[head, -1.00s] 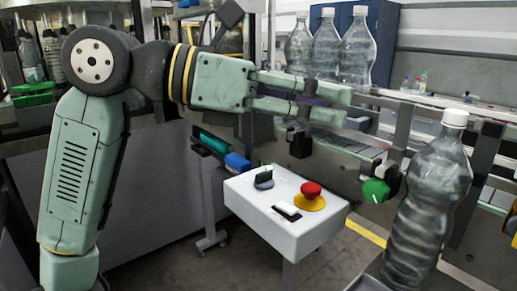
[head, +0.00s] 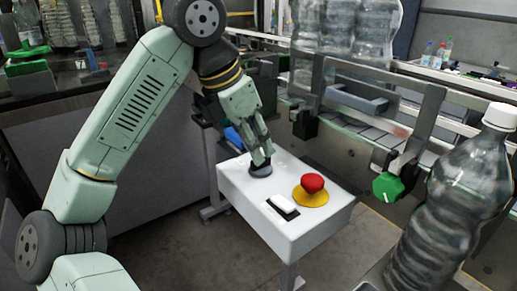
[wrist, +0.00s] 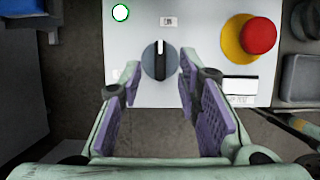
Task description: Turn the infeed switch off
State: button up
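A white control box (head: 240,205) carries a dark rotary switch (head: 261,171), which I take for the infeed switch. In the wrist view the rotary switch (wrist: 156,60) has a white pointer line towards the top of the picture. A small label sits above it, too small to read. My gripper (head: 262,155) points down over the switch and partly hides it in the head view. In the wrist view my gripper (wrist: 156,75) is open, with the switch between and just beyond its fingertips. I cannot tell whether a finger touches it.
A red emergency button on a yellow base (head: 312,190) and a white rectangular piece (head: 283,206) are on the same box. A green-white lamp (wrist: 120,13) is near the switch.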

jog(key=shift+x, duration=1.55)
jog(key=shift+r, duration=0.1)
grip_shut()
